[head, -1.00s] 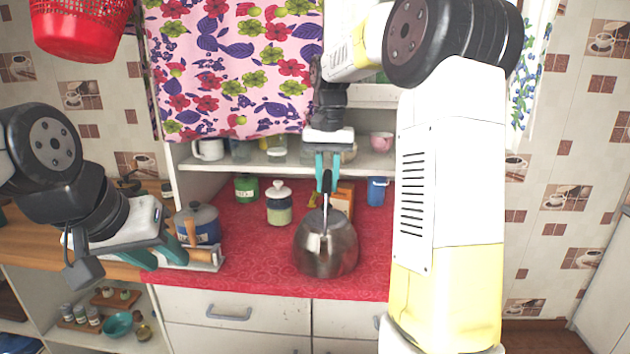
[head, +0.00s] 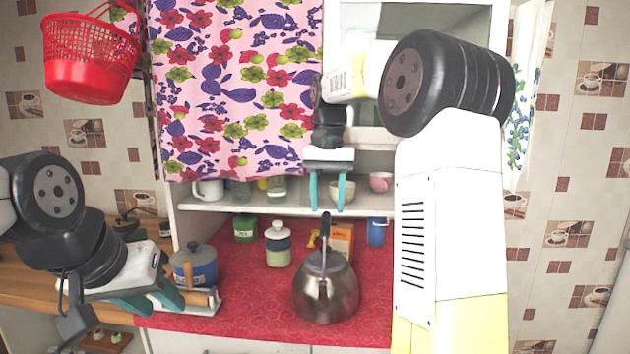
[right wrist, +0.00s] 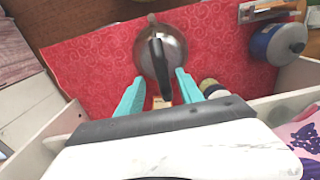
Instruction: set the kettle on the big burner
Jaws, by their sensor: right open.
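The metal kettle (head: 325,290) stands upright on the red oilcloth counter (head: 250,310), its black handle sticking up; it also shows in the right wrist view (right wrist: 172,45). My right gripper (head: 328,202) is open and empty above the kettle's handle, apart from it; in the right wrist view its teal fingers (right wrist: 158,92) spread to either side of the handle's line. My left gripper (head: 160,300) is at the left, over the counter's left part, its teal fingers apart. No burner can be made out in these views.
A blue lidded pot (head: 196,268) and a wooden-handled tool sit left of the kettle. A lidded jar (head: 278,246), a green tin (head: 244,228), an orange box (head: 341,240) and a blue cup (head: 377,231) stand behind. A shelf (head: 270,200) and curtain hang above.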

